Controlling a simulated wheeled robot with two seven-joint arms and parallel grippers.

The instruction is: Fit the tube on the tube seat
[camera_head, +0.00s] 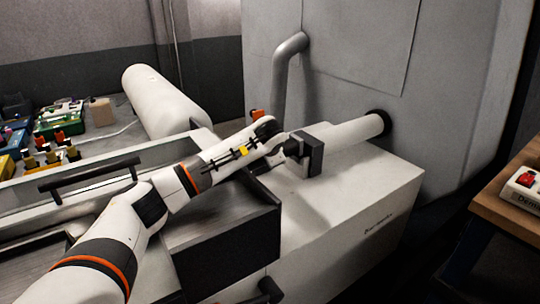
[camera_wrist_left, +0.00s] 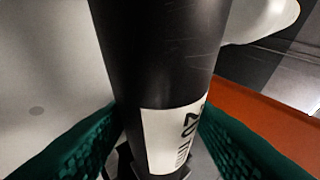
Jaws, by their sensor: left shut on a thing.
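In the left wrist view a dark tube (camera_wrist_left: 160,55) with a white printed label (camera_wrist_left: 170,135) lies between the green-padded fingers of my left gripper (camera_wrist_left: 160,150), which is shut on it. In the head view my left arm reaches in from the left over the machine. Its gripper (camera_head: 292,150) is close beside an upright black block (camera_head: 314,157); I cannot tell whether they touch. The held tube is not clearly told apart there. I cannot pick out the tube seat with certainty. My right gripper is not in view.
A white cylinder (camera_head: 350,132) runs from the black block to a dark hole in the grey cabinet wall. A bent grey pipe (camera_head: 290,75) comes down close behind my gripper. A large white cylinder (camera_head: 165,100) lies behind the arm. A wooden table (camera_head: 512,210) stands at right.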

